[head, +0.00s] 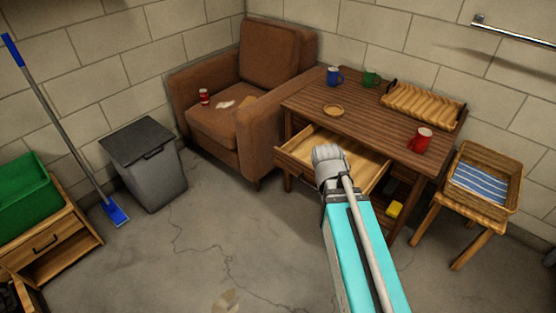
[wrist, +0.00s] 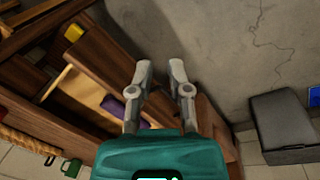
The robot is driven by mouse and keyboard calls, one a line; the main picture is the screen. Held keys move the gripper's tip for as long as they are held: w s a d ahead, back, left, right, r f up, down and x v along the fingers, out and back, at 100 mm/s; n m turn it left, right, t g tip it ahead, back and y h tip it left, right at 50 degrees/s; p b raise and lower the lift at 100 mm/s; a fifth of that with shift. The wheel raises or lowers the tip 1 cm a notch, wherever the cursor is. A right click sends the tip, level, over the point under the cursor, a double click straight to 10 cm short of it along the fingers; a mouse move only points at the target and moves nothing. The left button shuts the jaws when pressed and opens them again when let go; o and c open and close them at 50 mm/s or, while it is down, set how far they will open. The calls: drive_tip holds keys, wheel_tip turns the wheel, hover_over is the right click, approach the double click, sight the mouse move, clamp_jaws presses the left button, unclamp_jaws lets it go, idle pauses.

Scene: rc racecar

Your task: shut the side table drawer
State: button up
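The brown slatted side table (head: 350,122) stands against the back wall. Its drawer (head: 297,150) is pulled out toward the left front, and its pale inside shows; the drawer inside also shows in the wrist view (wrist: 72,92). A purple item (wrist: 118,108) lies near the drawer inside in the wrist view, partly hidden by a finger. My gripper (head: 328,156) appears over the drawer's front edge in the head view, hiding part of it. In the wrist view my gripper (wrist: 160,70) has its two fingers apart with nothing between the tips. Whether it touches the drawer is unclear.
Blue (head: 334,76), green (head: 371,78) and red (head: 420,140) mugs, a small dish (head: 333,110) and a slatted tray (head: 424,104) are on the table. A brown armchair (head: 270,55) stands left, a basket stool (head: 478,205) right. The front floor is mostly clear.

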drive_tip(key=w+a+f+n+h+b, duration=0.1)
drive_tip(key=w+n+b, duration=0.1)
drive_tip(key=w+f+n+t+h+b, duration=0.1)
drive_tip(key=w+f+n+b, duration=0.1)
drive_tip(key=w+a+f+n+h+b, duration=0.1)
drive_tip(key=w+f+n+b, duration=0.1)
drive_tip(key=shift+w+a+t+h, duration=0.15)
drive_tip(key=shift+a+t+h, duration=0.15)
drive_tip(key=shift+t+h, duration=0.1)
clamp_jaws()
drive_tip(key=n+t+h+b, duration=0.6)
drive_tip(key=n+t+b, duration=0.5)
drive_tip(key=n+b, duration=0.7)
approach(275, 149)
drive_tip(key=s+a+n+p, duration=0.1)
drive_tip(key=s+a, duration=0.3)
drive_tip(key=s, duration=0.1)
drive_tip(key=shift+a, duration=0.1)
drive_tip(key=shift+w, duration=0.15)
drive_tip(key=x, duration=1.4)
drive_tip(key=shift+r, duration=0.2)
